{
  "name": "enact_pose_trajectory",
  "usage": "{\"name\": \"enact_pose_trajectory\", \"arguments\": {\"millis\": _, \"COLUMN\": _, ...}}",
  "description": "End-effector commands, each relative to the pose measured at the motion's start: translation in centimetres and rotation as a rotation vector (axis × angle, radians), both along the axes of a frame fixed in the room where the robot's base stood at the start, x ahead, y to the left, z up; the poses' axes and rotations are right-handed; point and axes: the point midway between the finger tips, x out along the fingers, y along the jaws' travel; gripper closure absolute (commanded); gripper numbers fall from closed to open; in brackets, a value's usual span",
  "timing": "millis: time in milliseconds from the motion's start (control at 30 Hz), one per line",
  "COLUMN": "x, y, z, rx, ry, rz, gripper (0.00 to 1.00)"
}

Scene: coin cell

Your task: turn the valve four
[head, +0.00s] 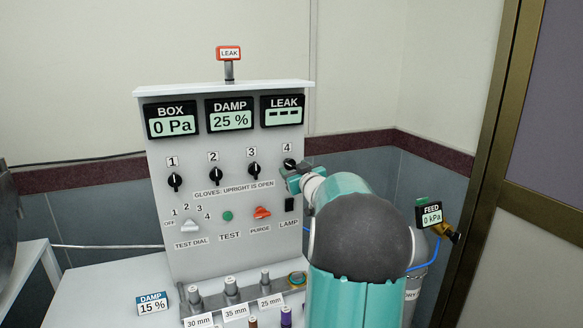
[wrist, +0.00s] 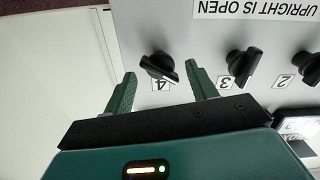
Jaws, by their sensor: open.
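The valve four knob (wrist: 160,66) is a black knob on the grey panel, labelled 4. In the wrist view, which is upside down, its handle lies crossways to the handle of knob 3 (wrist: 244,66). My gripper (wrist: 162,77) is open, with one green finger on each side of knob 4. Whether either finger touches it I cannot tell. In the head view my gripper (head: 297,174) is at the panel's right side and partly hides knob 4 (head: 289,162). Knob 1 (head: 175,182), knob 2 (head: 215,175) and knob 3 (head: 254,170) stand upright.
The panel's displays read BOX 0 Pa (head: 172,126), DAMP 25 % (head: 230,116) and LEAK dashes (head: 283,111).

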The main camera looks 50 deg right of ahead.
Motion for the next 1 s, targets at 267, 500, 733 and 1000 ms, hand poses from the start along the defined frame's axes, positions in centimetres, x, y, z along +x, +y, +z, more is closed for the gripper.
{"name": "enact_pose_trajectory", "arguments": {"millis": 267, "x": 2.5, "y": -1.5, "z": 0.0, "rx": -0.001, "ry": 0.0, "rz": 0.0, "gripper": 0.43}}
{"name": "enact_pose_trajectory", "arguments": {"millis": 500, "x": 2.6, "y": -1.5, "z": 0.0, "rx": -0.001, "ry": 0.001, "rz": 0.0, "gripper": 0.43}}
{"name": "enact_pose_trajectory", "arguments": {"millis": 733, "x": 2.6, "y": -1.5, "z": 0.0, "rx": -0.001, "ry": 0.001, "rz": 0.0, "gripper": 0.82}}
{"name": "enact_pose_trajectory", "arguments": {"millis": 1000, "x": 2.6, "y": -1.5, "z": 0.0, "rx": -0.013, "ry": 0.008, "rz": 0.0, "gripper": 0.87}}
